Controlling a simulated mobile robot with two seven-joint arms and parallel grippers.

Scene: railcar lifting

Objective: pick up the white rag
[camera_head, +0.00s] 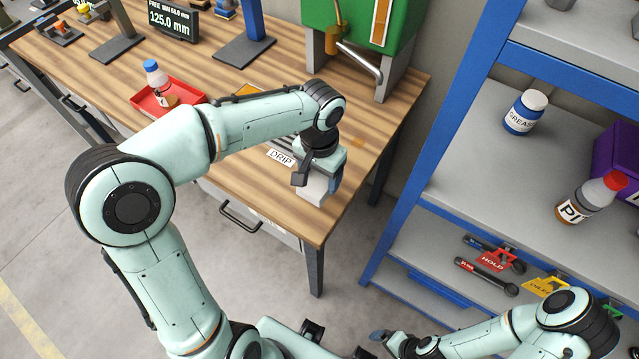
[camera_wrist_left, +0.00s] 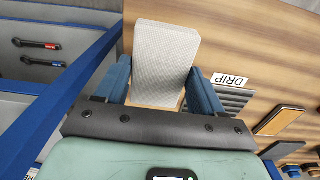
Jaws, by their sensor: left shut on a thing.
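The white rag (camera_head: 312,192) is a pale folded block at the front right corner of the wooden workbench (camera_head: 340,219). My left gripper (camera_head: 319,180) points down over it and is shut on it. In the left wrist view the rag (camera_wrist_left: 167,55) stands between the two blue fingers (camera_wrist_left: 160,85). I cannot tell whether it touches the bench. My right gripper (camera_head: 378,338) is low at the bottom of the head view, away from the bench; its jaws are too small to read.
A DRIP label (camera_head: 281,157) and dark slotted tray lie beside the left gripper. A red tray (camera_head: 185,91) with a bottle is further left. A green machine (camera_head: 355,40) stands behind. A blue-framed shelf (camera_head: 425,140) with bottles and tools stands right, across a gap.

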